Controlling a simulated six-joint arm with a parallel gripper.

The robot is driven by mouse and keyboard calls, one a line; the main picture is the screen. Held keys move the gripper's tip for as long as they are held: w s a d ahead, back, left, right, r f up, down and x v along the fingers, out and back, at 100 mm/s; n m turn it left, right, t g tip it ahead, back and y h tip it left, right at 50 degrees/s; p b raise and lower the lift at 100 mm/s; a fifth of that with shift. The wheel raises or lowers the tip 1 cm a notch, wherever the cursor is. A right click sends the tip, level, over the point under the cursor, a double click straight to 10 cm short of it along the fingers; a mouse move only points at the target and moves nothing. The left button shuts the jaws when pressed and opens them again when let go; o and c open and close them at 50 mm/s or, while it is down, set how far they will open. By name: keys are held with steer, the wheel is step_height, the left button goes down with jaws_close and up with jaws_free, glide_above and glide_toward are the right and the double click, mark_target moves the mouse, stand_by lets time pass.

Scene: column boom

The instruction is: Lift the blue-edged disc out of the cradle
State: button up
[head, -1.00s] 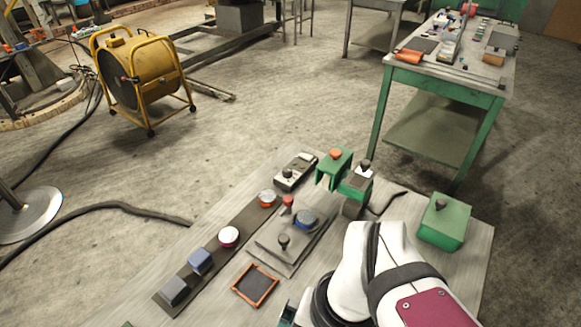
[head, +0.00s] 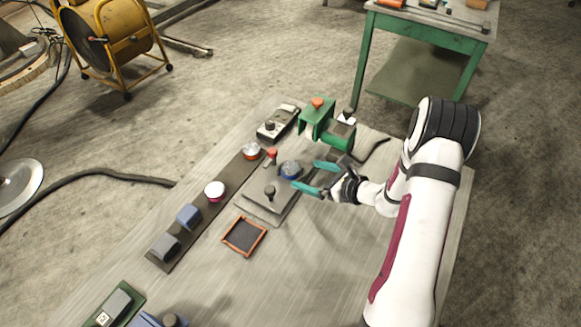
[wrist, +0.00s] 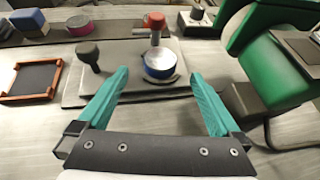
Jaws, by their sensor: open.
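The blue-edged disc (head: 291,169) sits on a stepped grey plate (head: 258,204), at the plate's far right end. In the wrist view the disc (wrist: 160,66) shows a pale top and a blue rim, with a dark curved edge along its base; I take this as the cradle, but its shape is unclear. A red-topped post (wrist: 155,22) stands just behind it. A dark knob (wrist: 89,54) stands to its left. My gripper (head: 314,176) is open and empty, its teal fingers pointing at the disc. In the wrist view the disc lies ahead, between the fingertip lines.
A green housing (wrist: 275,65) stands close on the right in the wrist view. An orange-framed tray (head: 244,236) lies left of the plate. A dark strip (head: 202,211) holds several blocks and discs. A black cable (head: 372,149) lies behind my gripper. The table's front middle is clear.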

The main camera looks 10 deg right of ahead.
mark_target(293, 168)
steer(key=x, duration=0.6)
steer(key=shift+w+a, duration=0.1)
steer(key=shift+w, duration=0.1)
steer(key=shift+r, duration=0.1)
jaws_close()
